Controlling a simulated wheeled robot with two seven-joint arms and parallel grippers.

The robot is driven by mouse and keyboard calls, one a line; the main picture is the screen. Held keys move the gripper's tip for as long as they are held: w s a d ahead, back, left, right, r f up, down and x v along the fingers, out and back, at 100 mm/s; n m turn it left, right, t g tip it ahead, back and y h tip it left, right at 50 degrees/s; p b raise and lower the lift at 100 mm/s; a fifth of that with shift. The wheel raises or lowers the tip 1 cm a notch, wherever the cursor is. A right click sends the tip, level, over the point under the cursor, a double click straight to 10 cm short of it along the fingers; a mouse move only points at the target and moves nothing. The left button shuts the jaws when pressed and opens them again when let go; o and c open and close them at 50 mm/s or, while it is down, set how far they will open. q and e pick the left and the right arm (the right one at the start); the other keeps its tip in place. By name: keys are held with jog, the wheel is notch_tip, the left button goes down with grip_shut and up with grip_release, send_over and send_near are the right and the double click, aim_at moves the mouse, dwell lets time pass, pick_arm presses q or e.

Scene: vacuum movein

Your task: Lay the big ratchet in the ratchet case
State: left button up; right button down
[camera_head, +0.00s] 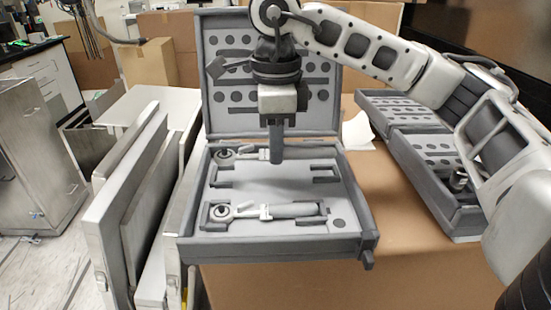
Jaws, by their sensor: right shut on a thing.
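The ratchet case (282,246) lies open on the brown table, its lid (211,112) standing upright at the back. A long ratchet, which I take to be the big ratchet (248,154), lies lengthwise across the rear of the case, its round head to the left. My right gripper (276,155) points straight down and its fingertips are shut on the handle, which they partly hide. I cannot tell whether this ratchet rests on the insert or is slightly above it. Another ratchet (290,210) lies in the front recess. My left gripper is not in view.
Another open case (425,150) with round holes stands on the right of the table (420,262), under my right arm. Grey panels (125,185) stand on edge left of the ratchet case.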

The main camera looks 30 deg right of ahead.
aim_at(275, 177)
jog(key=shift+w+d+f, duration=0.1)
jog(key=shift+w+f, duration=0.15)
jog(key=shift+f, duration=0.05)
jog(key=f, duration=0.3)
jog(key=shift+w+d+p, duration=0.2)
jog(key=shift+p, duration=0.2)
jog(key=shift+f, duration=0.25)
jog(key=shift+f, duration=0.25)
jog(key=c, duration=1.3)
grip_release()
jog(key=shift+a, duration=0.1)
jog(key=shift+r, duration=0.1)
